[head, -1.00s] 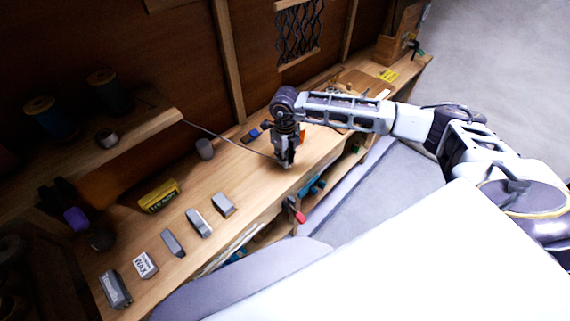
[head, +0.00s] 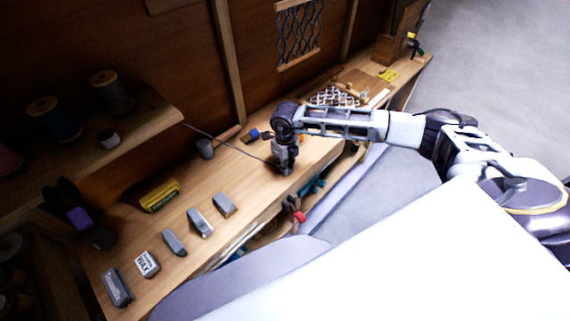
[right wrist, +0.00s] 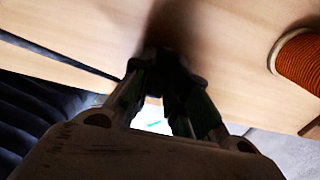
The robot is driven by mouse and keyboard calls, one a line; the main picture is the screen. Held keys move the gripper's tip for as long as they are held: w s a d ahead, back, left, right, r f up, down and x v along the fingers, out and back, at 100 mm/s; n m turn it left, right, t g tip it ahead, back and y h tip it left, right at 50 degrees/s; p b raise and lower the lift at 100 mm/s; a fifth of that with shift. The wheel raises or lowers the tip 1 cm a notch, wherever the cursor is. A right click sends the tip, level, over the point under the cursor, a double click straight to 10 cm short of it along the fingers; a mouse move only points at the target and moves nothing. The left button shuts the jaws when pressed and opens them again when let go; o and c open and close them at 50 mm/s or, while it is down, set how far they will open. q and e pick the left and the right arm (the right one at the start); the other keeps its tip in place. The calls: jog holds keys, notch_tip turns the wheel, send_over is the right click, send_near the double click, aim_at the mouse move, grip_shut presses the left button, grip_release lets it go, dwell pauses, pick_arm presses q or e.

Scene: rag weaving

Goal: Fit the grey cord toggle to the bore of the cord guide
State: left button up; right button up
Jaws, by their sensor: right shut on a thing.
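My right gripper (head: 284,168) is shut at the end of a thin dark cord (head: 228,143), low over the front part of the bench. The cord slants down to it from the wooden shelf. In the right wrist view the fingers (right wrist: 158,72) close on a small dark thing in shadow; its shape is mostly hidden, and I cannot tell whether it is the grey cord toggle. A small grey cylinder (head: 205,148) stands on the bench left of the gripper. I cannot make out which thing is the cord guide or see its bore. My left gripper is not in view.
Several grey blocks (head: 198,222) and a white wax box (head: 147,264) line the front left of the bench (head: 240,180). A yellow box (head: 160,195) lies behind them. An orange spool (right wrist: 300,60) is near the fingers. Spools stand on the shelf (head: 150,122).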

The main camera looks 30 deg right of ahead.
jog(key=shift+f, duration=0.2)
jog(key=o, duration=0.7)
jog(key=shift+o, duration=0.2)
notch_tip(320, 180, up, 14)
jog(key=b, duration=0.2)
dwell(0.5)
jog(key=shift+f, duration=0.15)
dwell(0.6)
